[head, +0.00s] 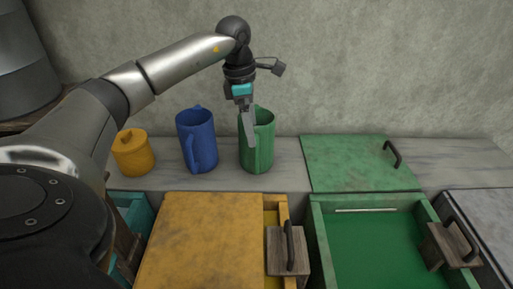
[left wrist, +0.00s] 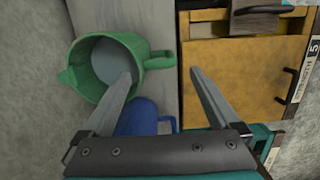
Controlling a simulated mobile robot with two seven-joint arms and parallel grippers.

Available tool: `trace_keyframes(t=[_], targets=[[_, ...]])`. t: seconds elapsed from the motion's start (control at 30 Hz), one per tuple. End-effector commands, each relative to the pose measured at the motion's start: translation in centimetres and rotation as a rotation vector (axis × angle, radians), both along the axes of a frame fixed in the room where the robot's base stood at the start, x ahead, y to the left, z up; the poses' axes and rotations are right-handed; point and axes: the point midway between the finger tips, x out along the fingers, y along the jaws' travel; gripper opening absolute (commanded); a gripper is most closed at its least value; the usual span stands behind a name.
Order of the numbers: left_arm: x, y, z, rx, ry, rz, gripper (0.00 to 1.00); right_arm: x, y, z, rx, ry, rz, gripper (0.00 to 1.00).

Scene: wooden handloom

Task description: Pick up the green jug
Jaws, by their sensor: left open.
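The green jug (head: 264,150) stands upright on the grey ledge against the wall. In the left wrist view, I look down into the open mouth of the green jug (left wrist: 92,62), and its handle points right. My left gripper (head: 249,138) is open and points down at the jug, covering part of its rim and left side. In the left wrist view, the handle lies between the fingertips of my left gripper (left wrist: 161,76). One finger overlaps the jug's mouth; I cannot tell if it touches. My right gripper is not in view.
A blue jug (head: 197,142) stands just left of the green one, with a yellow lidded pot (head: 131,155) farther left. A green lid panel (head: 355,163) lies to the right. In front are a yellow box (head: 200,240) and an open green box (head: 375,250).

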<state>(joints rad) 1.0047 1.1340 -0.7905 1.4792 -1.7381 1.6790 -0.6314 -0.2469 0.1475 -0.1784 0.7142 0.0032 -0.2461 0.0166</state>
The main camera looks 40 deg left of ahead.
Motion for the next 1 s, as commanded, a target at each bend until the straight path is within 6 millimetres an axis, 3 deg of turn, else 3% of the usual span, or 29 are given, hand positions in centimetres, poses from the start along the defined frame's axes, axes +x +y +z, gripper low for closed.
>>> trace_keyframes(t=[0.5,0.9,1.0], targets=[[0.3,-0.9,-4.5,0.001,0.002,0.0,0.95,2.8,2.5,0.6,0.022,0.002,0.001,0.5],[0.5,-0.9,-5.1,0.0,0.0,0.0,0.95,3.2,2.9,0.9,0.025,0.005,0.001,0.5],[0.4,-0.9,-5.1,0.0,0.0,0.0,0.85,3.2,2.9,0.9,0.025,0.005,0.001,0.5]])
